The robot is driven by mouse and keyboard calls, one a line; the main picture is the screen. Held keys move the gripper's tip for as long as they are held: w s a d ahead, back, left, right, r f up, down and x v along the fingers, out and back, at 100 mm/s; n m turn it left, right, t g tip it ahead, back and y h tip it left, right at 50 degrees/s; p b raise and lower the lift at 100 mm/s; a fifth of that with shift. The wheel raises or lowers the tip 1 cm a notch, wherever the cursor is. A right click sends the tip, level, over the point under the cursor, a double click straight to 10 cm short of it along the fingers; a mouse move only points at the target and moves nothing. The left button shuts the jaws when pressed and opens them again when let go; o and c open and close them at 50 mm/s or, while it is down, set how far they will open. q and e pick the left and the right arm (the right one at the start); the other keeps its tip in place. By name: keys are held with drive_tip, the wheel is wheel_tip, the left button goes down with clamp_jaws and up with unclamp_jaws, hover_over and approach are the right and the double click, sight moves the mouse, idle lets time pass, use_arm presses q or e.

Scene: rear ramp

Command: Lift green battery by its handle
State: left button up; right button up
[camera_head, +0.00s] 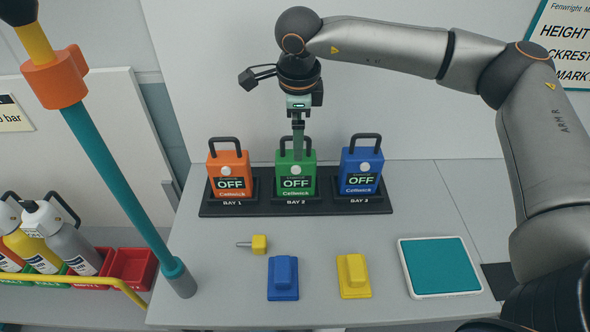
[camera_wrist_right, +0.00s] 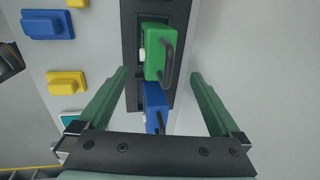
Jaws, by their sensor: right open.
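The green battery (camera_head: 284,172) stands upright in the middle bay, marked BAY 2, of the black dock (camera_head: 240,209). Its label reads OFF, and its dark handle (camera_head: 279,146) is on top. My right gripper (camera_head: 298,146) is directly above this battery, pointing down, with a finger overlapping the handle in the head view. In the wrist view the jaws (camera_wrist_right: 159,72) are wide apart and empty. There the green battery (camera_wrist_right: 154,50) and its handle (camera_wrist_right: 170,62) show between and beyond the fingertips. Whether a finger touches the handle cannot be told. My left gripper is out of view.
An orange battery (camera_head: 229,180) and a blue battery (camera_head: 361,180) stand in the bays on either side. Blue and yellow blocks (camera_head: 283,278) (camera_head: 353,276) and a teal pad (camera_head: 440,266) lie on the bench in front. A teal pole (camera_head: 120,190) rises at left.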

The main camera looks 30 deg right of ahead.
sight(296, 166)
drive_tip(key=f, duration=0.2)
drive_tip(key=f+p, duration=0.1)
drive_tip(key=f, duration=0.1)
drive_tip(key=w+f, duration=0.1)
drive_tip(key=f, duration=0.1)
drive_tip(key=shift+d+f, duration=0.2)
drive_tip(key=shift+d, duration=0.1)
drive_tip(key=shift+c, duration=0.2)
